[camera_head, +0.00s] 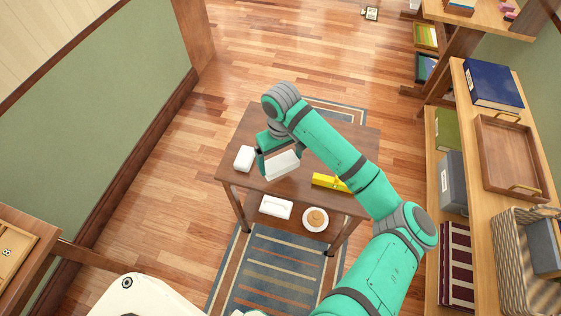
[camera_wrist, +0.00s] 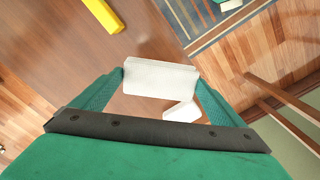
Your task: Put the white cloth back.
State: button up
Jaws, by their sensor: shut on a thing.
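The white cloth (camera_head: 283,166) is a folded, block-like piece held above the small wooden table (camera_head: 237,137). My gripper (camera_head: 279,156) is shut on it. In the wrist view the cloth (camera_wrist: 160,79) spans the space between the two fingers of my gripper (camera_wrist: 160,85). I cannot tell whether its underside touches the tabletop. A second white block-like thing (camera_head: 244,158) lies on the tabletop at its left edge, just left of the cloth; it also shows below the cloth in the wrist view (camera_wrist: 182,112).
A yellow bar (camera_head: 326,181) lies on the tabletop to the right. A shelf with a wooden tray (camera_head: 512,150) and wicker basket (camera_head: 512,260) stands right.

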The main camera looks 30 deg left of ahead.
aim_at(279, 155)
jog(key=w+f, duration=0.1)
jog(key=w+a+f, duration=0.1)
jog(key=f, duration=0.1)
jog(key=shift+a+f, duration=0.1)
jog(key=shift+a, duration=0.05)
jog(key=shift+w+a+f, duration=0.2)
jog(key=shift+a+f, duration=0.15)
jog(key=shift+f, duration=0.1)
jog(key=shift+w+d+f, duration=0.1)
jog(key=shift+f, duration=1.5)
